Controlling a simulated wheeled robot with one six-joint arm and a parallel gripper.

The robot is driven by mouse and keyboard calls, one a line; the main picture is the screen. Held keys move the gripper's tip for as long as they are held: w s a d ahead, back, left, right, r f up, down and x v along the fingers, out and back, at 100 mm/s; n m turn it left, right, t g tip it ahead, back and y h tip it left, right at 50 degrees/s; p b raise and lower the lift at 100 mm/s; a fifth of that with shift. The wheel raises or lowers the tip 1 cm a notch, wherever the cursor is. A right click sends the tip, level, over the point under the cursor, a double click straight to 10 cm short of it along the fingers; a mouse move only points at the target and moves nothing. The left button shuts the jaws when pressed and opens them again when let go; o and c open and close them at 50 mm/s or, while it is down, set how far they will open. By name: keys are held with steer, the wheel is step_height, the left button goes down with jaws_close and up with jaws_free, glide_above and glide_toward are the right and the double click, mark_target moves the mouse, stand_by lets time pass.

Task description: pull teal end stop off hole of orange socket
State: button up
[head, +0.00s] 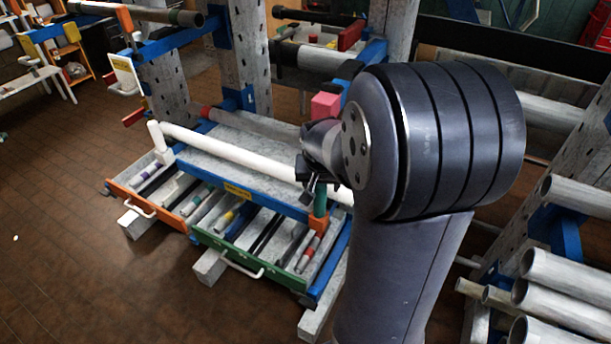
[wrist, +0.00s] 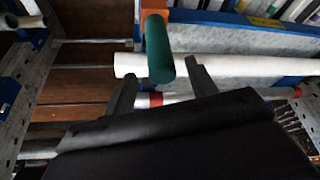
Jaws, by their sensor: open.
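The teal end stop (head: 321,198) stands upright in the orange socket (head: 318,223) at the right end of the blue front rail in the head view. In the wrist view the teal end stop (wrist: 158,48) is a dark green cylinder crossing in front of the white pipe. My gripper (head: 311,187) is open beside the end stop's upper part. In the wrist view its two fingers (wrist: 165,75) lie on either side of the end stop's near end, with gaps visible.
A long white pipe (head: 235,153) lies along the rack behind the end stop; a white post (head: 157,137) stands at its left end. Below are an orange-fronted drawer (head: 131,203) and a green-fronted drawer (head: 226,254), both holding rods. Grey pipes (head: 560,280) are stacked at right.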

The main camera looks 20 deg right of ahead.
steer(key=shift+x, duration=1.95)
steer(key=c, duration=1.1)
steer(key=shift+r+p, duration=2.5)
steer(key=shift+r, duration=1.05)
